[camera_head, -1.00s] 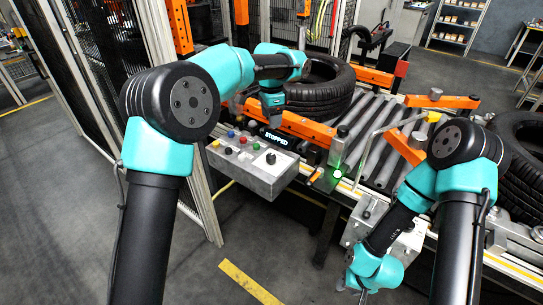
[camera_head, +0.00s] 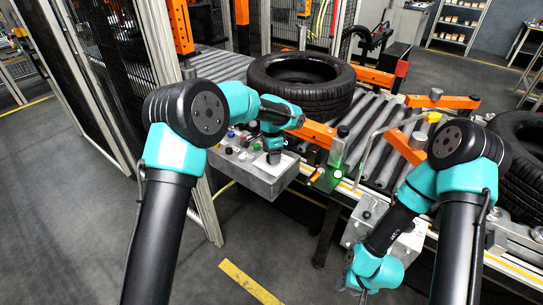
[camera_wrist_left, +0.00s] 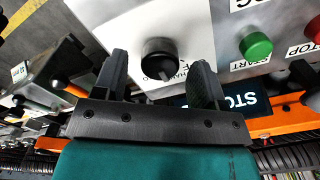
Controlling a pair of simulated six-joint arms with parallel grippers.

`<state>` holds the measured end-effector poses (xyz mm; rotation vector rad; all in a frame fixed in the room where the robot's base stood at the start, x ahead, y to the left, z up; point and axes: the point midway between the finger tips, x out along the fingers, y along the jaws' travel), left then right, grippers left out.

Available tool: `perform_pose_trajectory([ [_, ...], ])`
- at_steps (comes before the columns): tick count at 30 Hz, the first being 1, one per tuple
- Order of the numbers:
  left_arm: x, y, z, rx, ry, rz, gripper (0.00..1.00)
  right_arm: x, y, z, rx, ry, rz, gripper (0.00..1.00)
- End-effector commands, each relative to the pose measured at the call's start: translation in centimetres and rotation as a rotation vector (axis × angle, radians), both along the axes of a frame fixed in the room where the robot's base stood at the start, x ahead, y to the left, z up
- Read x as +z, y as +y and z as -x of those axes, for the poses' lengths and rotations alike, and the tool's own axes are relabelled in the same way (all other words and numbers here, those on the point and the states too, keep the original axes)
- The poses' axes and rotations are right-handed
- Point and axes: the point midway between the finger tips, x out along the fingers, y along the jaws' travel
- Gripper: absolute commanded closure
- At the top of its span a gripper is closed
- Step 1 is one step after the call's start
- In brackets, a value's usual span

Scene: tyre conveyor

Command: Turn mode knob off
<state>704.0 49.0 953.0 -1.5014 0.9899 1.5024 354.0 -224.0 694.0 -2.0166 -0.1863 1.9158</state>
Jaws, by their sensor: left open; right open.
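The mode knob (camera_wrist_left: 160,57) is black and round with a light pointer mark, on a white plate of the control box (camera_head: 262,185). In the left wrist view it sits between the two open fingers of my left gripper (camera_wrist_left: 162,72), with a gap on each side. In the head view my left gripper (camera_head: 273,156) is over the right part of the box and hides the knob. Lettering beside the knob is partly readable. My right gripper (camera_head: 364,291) hangs open at the lower right, far from the box.
A green START button (camera_wrist_left: 256,46) and a red STOP button (camera_wrist_left: 315,29) are near the knob. The display (camera_wrist_left: 240,101) shows "STO". A tyre (camera_head: 300,82) lies on the roller conveyor behind the box. An orange rail (camera_head: 320,133) is close beside the gripper.

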Motion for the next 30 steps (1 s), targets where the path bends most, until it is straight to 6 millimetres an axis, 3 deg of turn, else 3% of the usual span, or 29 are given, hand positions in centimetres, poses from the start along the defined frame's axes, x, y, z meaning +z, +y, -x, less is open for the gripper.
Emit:
perform_pose_trajectory([
  [4,-1.01,-0.01,0.02,-0.001,0.000,0.000,0.35,0.00,0.00,0.00,0.000,0.000,0.000,0.57],
  [13,-1.16,-0.02,0.02,-0.001,-0.001,0.000,0.35,0.00,0.00,0.00,0.000,0.000,0.000,0.57],
  [27,-1.13,-0.02,0.02,-0.001,0.000,0.000,0.80,0.00,0.00,0.00,0.000,0.000,0.000,0.57],
  [30,-1.13,-0.02,0.02,-0.001,0.000,0.000,0.84,0.00,0.00,0.00,0.000,0.000,0.000,0.57],
])
